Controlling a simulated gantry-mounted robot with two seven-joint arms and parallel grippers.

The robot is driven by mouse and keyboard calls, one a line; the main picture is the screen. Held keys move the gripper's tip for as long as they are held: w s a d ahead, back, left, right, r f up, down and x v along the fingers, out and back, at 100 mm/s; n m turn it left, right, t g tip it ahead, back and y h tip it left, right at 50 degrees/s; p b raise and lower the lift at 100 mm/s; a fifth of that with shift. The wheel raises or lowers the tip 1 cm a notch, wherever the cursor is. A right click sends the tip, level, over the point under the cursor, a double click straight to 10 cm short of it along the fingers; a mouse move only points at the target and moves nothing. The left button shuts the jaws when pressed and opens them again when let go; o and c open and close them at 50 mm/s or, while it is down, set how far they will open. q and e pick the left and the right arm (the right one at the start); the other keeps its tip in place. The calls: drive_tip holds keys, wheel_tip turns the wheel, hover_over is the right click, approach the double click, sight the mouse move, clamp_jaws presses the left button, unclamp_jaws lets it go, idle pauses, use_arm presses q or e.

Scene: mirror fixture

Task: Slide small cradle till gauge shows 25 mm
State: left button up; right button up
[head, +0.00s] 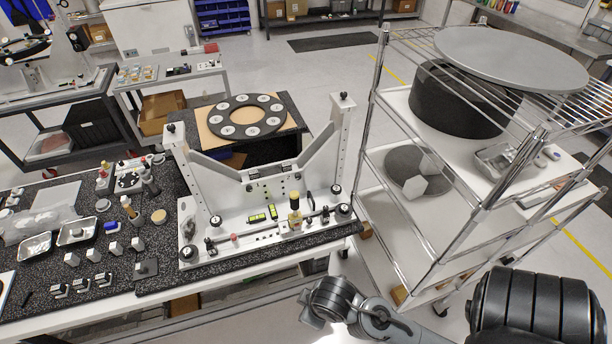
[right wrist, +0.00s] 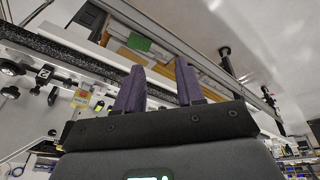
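The white mirror fixture (head: 262,232) stands on the dark speckled bench. Along its front ledge runs a thin rail with small fittings. A small block carrying a brass-coloured upright piece (head: 295,214) sits toward the right of this rail; I cannot tell for sure that it is the small cradle. Two small yellow-green pieces (head: 257,217) lie left of it; no gauge reading is legible. My right gripper's two purple fingers (right wrist: 159,92) are apart and empty in the right wrist view. In the head view my right arm is below and in front of the bench, away from the fixture. My left gripper is not visible.
Metal trays (head: 77,231), small blocks and jars crowd the bench left of the fixture. A wire-shelf cart (head: 435,205) holding round discs stands close on the right. A dark ring with pale discs (head: 241,117) lies on a table behind.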

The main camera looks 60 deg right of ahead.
drive_tip(key=w+d+r+h+p, duration=0.1)
drive_tip(key=w+d+r+p, duration=0.2)
drive_tip(key=d+r+p, duration=0.2)
use_arm(q)
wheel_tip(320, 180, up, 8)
drive_tip(key=p, duration=0.1)
use_arm(e)
drive_tip(key=w+d+m+g+y, duration=0.1)
drive_tip(key=w+d+m, duration=0.3)
drive_tip(key=d, duration=0.7)
drive_tip(key=w+d+m+g, duration=0.1)
drive_tip(key=w+d+m, duration=0.1)
drive_tip(key=w+d, duration=0.7)
drive_tip(key=w+d+m+y, duration=0.1)
drive_tip(key=w+d+m, duration=0.2)
drive_tip(key=d, duration=1)
use_arm(q)
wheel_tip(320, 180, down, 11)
drive_tip(key=b, duration=1.1)
use_arm(e)
drive_tip(key=shift+m+y, duration=0.3)
drive_tip(key=shift+y, duration=0.3)
drive_tip(key=f, duration=0.3)
drive_tip(key=w+a+f, duration=0.1)
drive_tip(key=f, duration=0.3)
drive_tip(key=w+a+f, duration=0.1)
drive_tip(key=f, duration=0.3)
drive_tip(key=shift+w+f, duration=0.25)
clamp_jaws()
